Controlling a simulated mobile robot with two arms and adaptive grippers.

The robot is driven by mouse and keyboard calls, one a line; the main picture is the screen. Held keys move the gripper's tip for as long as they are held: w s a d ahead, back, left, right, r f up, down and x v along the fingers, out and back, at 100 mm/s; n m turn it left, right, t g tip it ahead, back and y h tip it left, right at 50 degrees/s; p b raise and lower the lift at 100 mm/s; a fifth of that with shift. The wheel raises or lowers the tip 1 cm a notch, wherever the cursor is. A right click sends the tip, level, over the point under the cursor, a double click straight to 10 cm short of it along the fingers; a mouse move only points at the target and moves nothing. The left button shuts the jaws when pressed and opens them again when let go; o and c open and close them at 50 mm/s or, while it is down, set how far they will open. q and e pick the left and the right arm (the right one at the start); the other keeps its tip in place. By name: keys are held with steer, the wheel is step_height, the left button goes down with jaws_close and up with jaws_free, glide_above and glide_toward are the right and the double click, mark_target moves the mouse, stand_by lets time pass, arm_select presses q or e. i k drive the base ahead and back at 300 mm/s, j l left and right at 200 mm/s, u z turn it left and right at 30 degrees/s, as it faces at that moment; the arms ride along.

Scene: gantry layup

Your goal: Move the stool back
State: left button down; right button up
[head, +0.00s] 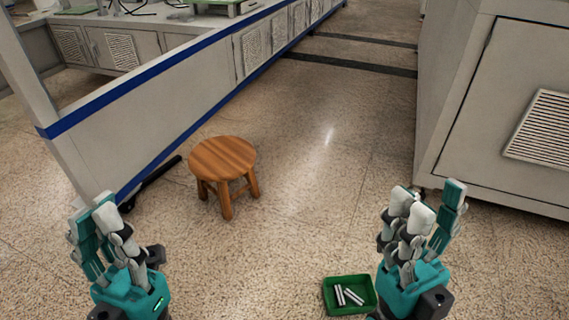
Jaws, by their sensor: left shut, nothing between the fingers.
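A round wooden stool (223,160) stands upright on the floor, left of the middle in the head view, close to a blue-striped grey bench side. My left gripper (95,212) is at the lower left, shut and empty, in front of and to the left of the stool in the picture. My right gripper (428,205) is at the lower right, well away from the stool. Its fingers point up and away from me, and I cannot tell whether they are open or shut. Neither gripper touches the stool.
A green tray (329,302) with several small light bars sits low beside my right gripper. A long grey bench (190,87) runs along the left, with a dark foot (155,180) near the stool. A grey cabinet (505,90) stands at right. The aisle floor (330,150) between is clear.

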mark_target(219, 159)
steer(key=i+j+z, duration=0.1)
steer(key=z, duration=0.25)
steer(key=i+j+z, duration=0.1)
steer(key=j+z, duration=0.6)
steer(key=i+j, duration=0.15)
steer(key=j, duration=0.2)
steer(key=i+j+z, duration=0.15)
steer(key=j, duration=0.2)
steer(key=i+j, duration=0.2)
steer(key=j, duration=0.2)
steer(key=i+j+z, duration=0.1)
steer(key=j, duration=0.25)
steer(key=i+j, duration=0.15)
steer(key=j, duration=0.25)
steer(key=i+z, duration=0.05)
